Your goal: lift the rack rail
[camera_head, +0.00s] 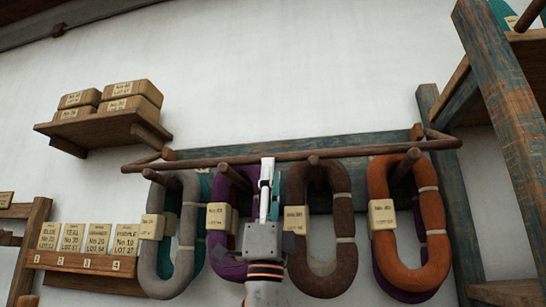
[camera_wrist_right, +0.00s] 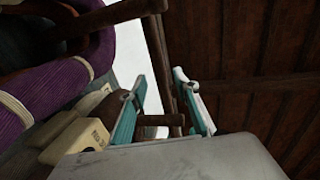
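The rack rail (camera_head: 340,152) is a long brown wooden bar across the front of the peg rack, above the hanging yarn skeins. My right gripper (camera_head: 270,185) points upward at the rail's middle, and one fingertip covers part of the rail. In the right wrist view the two teal-and-grey fingers (camera_wrist_right: 163,100) stand apart. A brown bar, which looks like the rail (camera_wrist_right: 158,55), runs down into the gap between them. I cannot tell whether the fingers touch it. My left gripper is not in view.
Grey (camera_head: 190,215), purple (camera_head: 218,250), brown (camera_head: 320,265) and orange (camera_head: 400,255) skeins hang close around my right gripper. A shelf with wrapped packets (camera_head: 75,130) is at left. A weathered post (camera_head: 500,110) stands at right. The wall above the rail is clear.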

